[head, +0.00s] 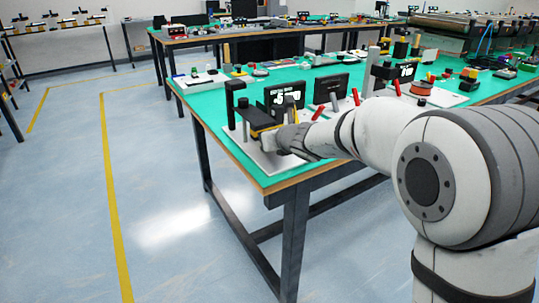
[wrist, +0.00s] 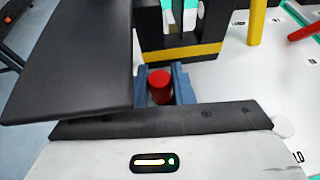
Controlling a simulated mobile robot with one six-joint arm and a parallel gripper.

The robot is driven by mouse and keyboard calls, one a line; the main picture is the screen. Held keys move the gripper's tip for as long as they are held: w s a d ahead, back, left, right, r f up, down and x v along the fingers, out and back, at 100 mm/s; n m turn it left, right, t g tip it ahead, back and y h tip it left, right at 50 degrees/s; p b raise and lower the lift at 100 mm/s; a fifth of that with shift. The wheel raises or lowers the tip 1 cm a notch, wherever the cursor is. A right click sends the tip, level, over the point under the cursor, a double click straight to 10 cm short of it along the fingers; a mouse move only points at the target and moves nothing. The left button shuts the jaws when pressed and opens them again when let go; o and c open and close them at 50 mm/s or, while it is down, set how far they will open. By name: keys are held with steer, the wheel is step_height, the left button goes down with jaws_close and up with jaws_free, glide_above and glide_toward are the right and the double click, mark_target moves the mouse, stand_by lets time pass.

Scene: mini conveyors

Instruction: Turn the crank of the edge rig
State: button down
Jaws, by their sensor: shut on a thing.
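The edge rig stands at the near left corner of the green table, with a white base plate (head: 262,158) and a black upright post (head: 231,104). My gripper (head: 284,138) reaches in low over the base from the right. In the wrist view, my gripper's two blue-grey fingers (wrist: 161,84) are shut on a red knob (wrist: 160,82), apparently the crank's handle, one finger on each side. The black block with a yellow stripe (wrist: 182,52) is just beyond the knob. The crank's arm and pivot are hidden.
A large dark plate (wrist: 75,55) is close beside the fingers on the left. A yellow post (wrist: 256,22) and a red lever (wrist: 304,32) stand to the right. Black displays (head: 331,88) stand behind the rig. The floor left of the table (head: 240,182) is clear.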

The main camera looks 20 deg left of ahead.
mark_target(278, 161)
steer(key=shift+w+f+m+t+h+b, duration=0.15)
steer(key=shift+m+t+h+b, duration=0.35)
steer(key=shift+b, duration=0.85)
steer(key=shift+w+m+t+h+b, duration=0.35)
steer(key=shift+m+b, duration=0.25)
steer(key=shift+b, duration=0.7)
steer(key=shift+r+t+h+b, duration=0.25)
steer(key=shift+b, duration=0.25)
steer(key=c, duration=1.3)
jaws_free()
steer(key=p+v, duration=0.1)
steer(key=v, duration=0.6)
steer(key=shift+s+d+r, duration=0.15)
steer(key=shift+s+d, duration=0.05)
steer(key=shift+s, duration=0.1)
steer(key=shift+s+d, duration=0.1)
